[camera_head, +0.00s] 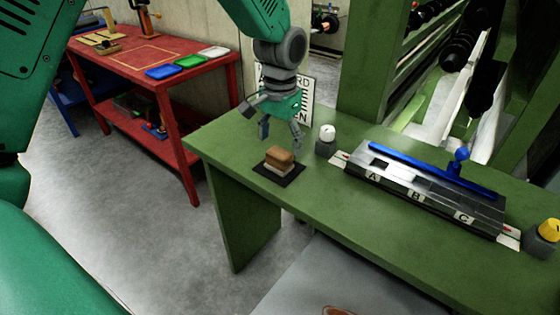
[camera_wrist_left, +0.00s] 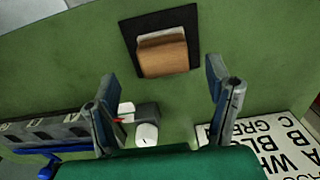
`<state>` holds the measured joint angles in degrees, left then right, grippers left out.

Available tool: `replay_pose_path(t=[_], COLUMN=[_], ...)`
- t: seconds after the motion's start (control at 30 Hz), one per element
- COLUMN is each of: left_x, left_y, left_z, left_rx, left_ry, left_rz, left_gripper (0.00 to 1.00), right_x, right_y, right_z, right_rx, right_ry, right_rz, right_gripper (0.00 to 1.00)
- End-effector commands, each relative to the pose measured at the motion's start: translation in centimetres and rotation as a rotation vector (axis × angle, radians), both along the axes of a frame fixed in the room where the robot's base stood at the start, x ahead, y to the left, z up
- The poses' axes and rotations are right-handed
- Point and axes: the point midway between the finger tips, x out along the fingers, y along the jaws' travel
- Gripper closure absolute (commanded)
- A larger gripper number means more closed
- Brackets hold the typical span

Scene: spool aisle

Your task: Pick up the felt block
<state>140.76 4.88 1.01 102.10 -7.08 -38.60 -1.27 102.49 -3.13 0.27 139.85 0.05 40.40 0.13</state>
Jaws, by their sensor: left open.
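The felt block (camera_head: 280,158) has a brown top and a pale lower layer. It sits on a black square mat (camera_head: 290,179) near the left end of the green bench. My left gripper (camera_head: 281,138) is open and empty, just above and behind the block in the head view. In the left wrist view the block (camera_wrist_left: 162,55) lies on its mat (camera_wrist_left: 131,31), ahead of and between the two spread fingers of the gripper (camera_wrist_left: 160,75). I see a gap between the fingers and the block. My right gripper is not in view.
On the green bench (camera_head: 232,150), a white knob on a grey base (camera_head: 326,140) stands right of the block. Further right is a metal fixture marked A, B, C (camera_head: 415,192) with a blue bar. A lettered sign (camera_head: 305,97) stands behind. A red table (camera_head: 150,60) is at left.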

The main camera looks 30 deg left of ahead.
Motion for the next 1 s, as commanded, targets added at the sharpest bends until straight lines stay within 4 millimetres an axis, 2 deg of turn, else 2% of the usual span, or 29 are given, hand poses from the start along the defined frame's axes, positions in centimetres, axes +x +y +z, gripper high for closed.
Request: replay_pose_path(t=[0.4, 0.63, 0.7, 0.8, 1.0], left_x=[0.2, 0.2, 0.2, 0.2, 0.3], left_y=[0.6, 0.6, 0.6, 0.6, 0.6], left_z=[-5.1, -5.1, -5.1, -5.1, -5.1], left_rx=[0.0, 0.0, 0.0, 0.0, 0.0], left_ry=[0.003, 0.0, 0.001, 0.001, 0.001], left_rz=[0.0, 0.0, 0.0, 0.0, 0.0], left_gripper=[0.28, 0.28, 0.52, 0.82, 0.82], right_x=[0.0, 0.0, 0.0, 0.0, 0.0], right_y=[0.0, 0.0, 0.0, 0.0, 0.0], right_z=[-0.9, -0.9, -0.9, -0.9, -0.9], right_rx=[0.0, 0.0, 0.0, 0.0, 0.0], right_ry=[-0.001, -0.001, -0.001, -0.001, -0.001], right_rz=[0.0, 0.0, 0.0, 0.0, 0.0], right_gripper=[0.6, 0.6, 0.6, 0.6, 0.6])
